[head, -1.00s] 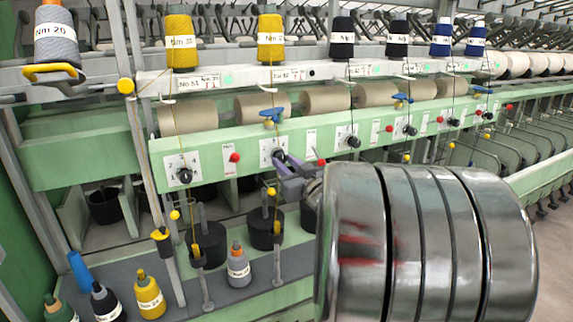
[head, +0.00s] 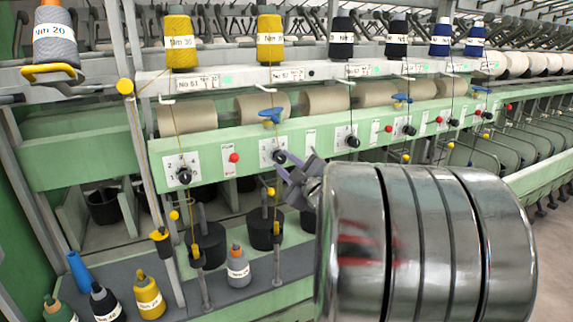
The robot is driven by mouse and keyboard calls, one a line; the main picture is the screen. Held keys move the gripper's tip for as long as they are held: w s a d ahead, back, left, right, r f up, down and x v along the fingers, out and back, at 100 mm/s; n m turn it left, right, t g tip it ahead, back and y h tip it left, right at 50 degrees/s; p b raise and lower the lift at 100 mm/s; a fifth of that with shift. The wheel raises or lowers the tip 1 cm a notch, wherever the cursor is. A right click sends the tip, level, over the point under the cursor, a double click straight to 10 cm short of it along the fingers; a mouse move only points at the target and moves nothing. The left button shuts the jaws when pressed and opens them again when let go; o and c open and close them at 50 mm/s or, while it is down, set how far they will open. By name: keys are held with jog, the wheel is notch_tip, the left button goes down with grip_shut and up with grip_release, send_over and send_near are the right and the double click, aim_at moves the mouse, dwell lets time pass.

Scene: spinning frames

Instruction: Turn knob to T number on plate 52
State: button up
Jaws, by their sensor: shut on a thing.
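The black knob (head: 279,156) sits on a white numbered dial on the green rail, under the yellow spool with the label reading about No 52 (head: 288,75). My gripper (head: 286,164) reaches it from the lower right, tilted, with its grey-purple fingers shut on the knob. The fingers hide part of the dial, and the digits there are too small to read surely. The large shiny cylinders at the right are my arm.
Another black knob (head: 184,175) on its dial is at the left, beside a red button (head: 234,157). A third knob (head: 352,142) is to the right. A blue lever (head: 271,115) sits above. Yarn strands hang close by.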

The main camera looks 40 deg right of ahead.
jog(key=n, duration=0.7)
jog(key=shift+a, duration=0.1)
jog(key=n, duration=0.6)
jog(key=shift+f+n, duration=0.15)
jog(key=shift+n, duration=0.25)
jog(key=o, duration=0.7)
jog(key=shift+c, duration=0.2)
jog(key=o, duration=0.4)
jog(key=shift+r, duration=0.2)
